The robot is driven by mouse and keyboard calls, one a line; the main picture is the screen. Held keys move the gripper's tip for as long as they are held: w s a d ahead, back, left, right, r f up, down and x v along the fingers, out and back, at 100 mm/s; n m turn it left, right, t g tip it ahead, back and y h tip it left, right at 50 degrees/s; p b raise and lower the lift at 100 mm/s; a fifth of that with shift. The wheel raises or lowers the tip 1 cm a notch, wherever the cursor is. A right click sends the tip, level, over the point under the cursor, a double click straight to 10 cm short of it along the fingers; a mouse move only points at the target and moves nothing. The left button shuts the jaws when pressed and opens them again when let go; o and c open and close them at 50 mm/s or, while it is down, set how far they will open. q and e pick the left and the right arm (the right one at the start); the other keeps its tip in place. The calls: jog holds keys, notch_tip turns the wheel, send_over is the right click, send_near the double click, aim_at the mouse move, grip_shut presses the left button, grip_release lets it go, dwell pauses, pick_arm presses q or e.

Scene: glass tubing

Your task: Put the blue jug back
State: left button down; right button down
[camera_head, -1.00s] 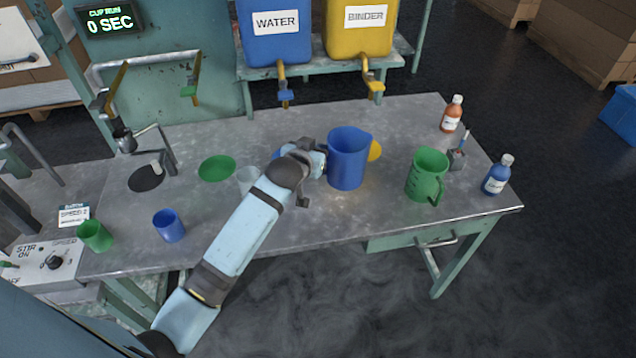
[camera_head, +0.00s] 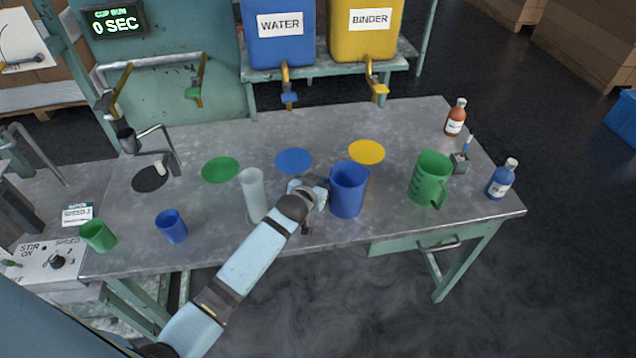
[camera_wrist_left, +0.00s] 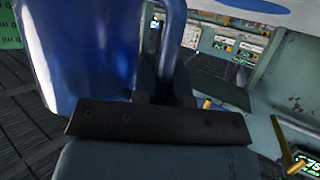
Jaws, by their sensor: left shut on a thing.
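The blue jug (camera_head: 348,190) is upright over the near middle of the table, in front of the blue disc (camera_head: 294,161) and the yellow disc (camera_head: 367,152). Both discs look bare. My left gripper (camera_head: 320,196) is at the jug's left side, shut on its handle. In the left wrist view the jug's body (camera_wrist_left: 80,50) fills the upper left, and its handle (camera_wrist_left: 172,40) runs down behind the dark gripper part (camera_wrist_left: 155,122). I cannot tell whether the jug's base touches the table. My right gripper is not in view.
A clear cylinder (camera_head: 253,195) stands close to my left arm. The green jug (camera_head: 430,179) stands to the right, with an orange-brown bottle (camera_head: 455,117) and a blue bottle (camera_head: 501,179) beyond. A green disc (camera_head: 220,169) lies bare. Small blue (camera_head: 171,226) and green (camera_head: 98,236) cups stand left.

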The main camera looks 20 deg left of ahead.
pick_arm(q)
jog(key=shift+f, duration=0.1)
jog(key=c, duration=1.1)
grip_release()
jog(key=shift+c, duration=0.2)
jog(key=shift+s+r, duration=0.15)
jog(key=shift+r, duration=0.05)
jog(key=v, duration=1.1)
jog(key=s+d+f+m+g+h, duration=0.1)
jog(key=s+d+f, duration=0.1)
jog(key=s, duration=0.5)
jog(key=s+d+f+m+h, duration=0.1)
jog(key=s+d+f, duration=0.1)
jog(key=s+f, duration=0.3)
jog(key=s+d+f+m+g+h, duration=0.1)
jog(key=s+f, duration=0.3)
jog(key=s, duration=0.5)
jog(key=shift+s+d+g+h, duration=0.2)
jog(key=shift+d+g+h, duration=0.1)
jog(key=shift+d, duration=0.5)
jog(key=shift+r, duration=0.1)
